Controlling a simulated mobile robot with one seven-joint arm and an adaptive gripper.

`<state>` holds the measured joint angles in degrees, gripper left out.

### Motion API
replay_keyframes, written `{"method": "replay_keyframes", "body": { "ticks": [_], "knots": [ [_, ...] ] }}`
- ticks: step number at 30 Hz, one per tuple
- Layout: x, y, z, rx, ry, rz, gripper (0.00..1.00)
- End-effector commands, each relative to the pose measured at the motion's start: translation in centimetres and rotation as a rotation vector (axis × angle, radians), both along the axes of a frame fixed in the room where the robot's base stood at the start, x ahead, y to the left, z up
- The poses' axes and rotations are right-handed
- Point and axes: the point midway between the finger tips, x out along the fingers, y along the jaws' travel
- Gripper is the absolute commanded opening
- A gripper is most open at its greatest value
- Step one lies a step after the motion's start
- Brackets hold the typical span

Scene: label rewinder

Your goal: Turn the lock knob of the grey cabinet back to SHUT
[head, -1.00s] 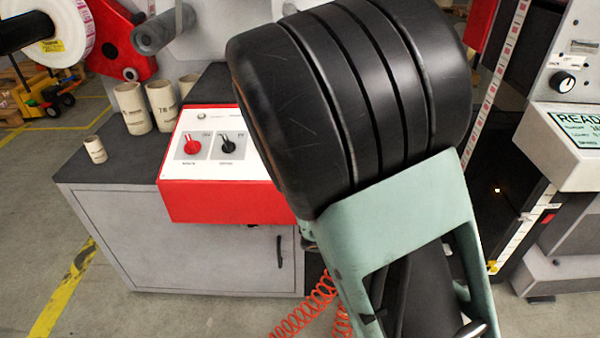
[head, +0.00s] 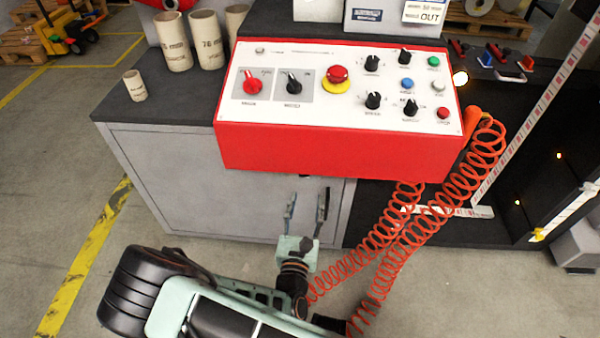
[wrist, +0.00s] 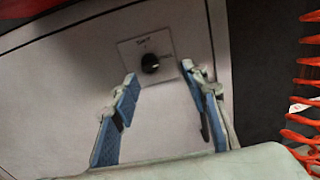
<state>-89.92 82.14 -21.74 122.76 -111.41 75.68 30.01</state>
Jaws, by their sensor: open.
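The lock knob (wrist: 150,63) is a small round black knob on a pale square plate (wrist: 132,50) on the front of the grey cabinet (head: 180,180). Blurred lettering stands above the knob, probably SHUT, and a smaller mark is to its right. I cannot tell which way the knob points. My gripper (head: 305,208) is in front of the cabinet below the red console. In the wrist view my gripper (wrist: 165,85) is open and empty, its blue-padded fingers spread either side of the line to the knob, apart from it. The knob cannot be made out in the head view.
A red control console (head: 330,150) with several knobs and buttons overhangs the cabinet front above my gripper. A coiled orange hose (head: 385,245) hangs just right of my gripper. Cardboard cores (head: 175,40) stand on the dark top. Floor left of the cabinet is clear.

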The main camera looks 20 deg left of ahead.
Motion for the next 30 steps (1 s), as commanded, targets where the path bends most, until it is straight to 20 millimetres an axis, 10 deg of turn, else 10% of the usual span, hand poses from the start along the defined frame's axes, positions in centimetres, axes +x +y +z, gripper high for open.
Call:
{"method": "replay_keyframes", "body": {
  "ticks": [7,30],
  "knots": [
    [-0.3,1.2,-1.1,-0.007,-0.018,0.074,0.41],
    [9.5,3.5,-1.0,-0.007,-0.016,0.069,0.41]
  ]
}}
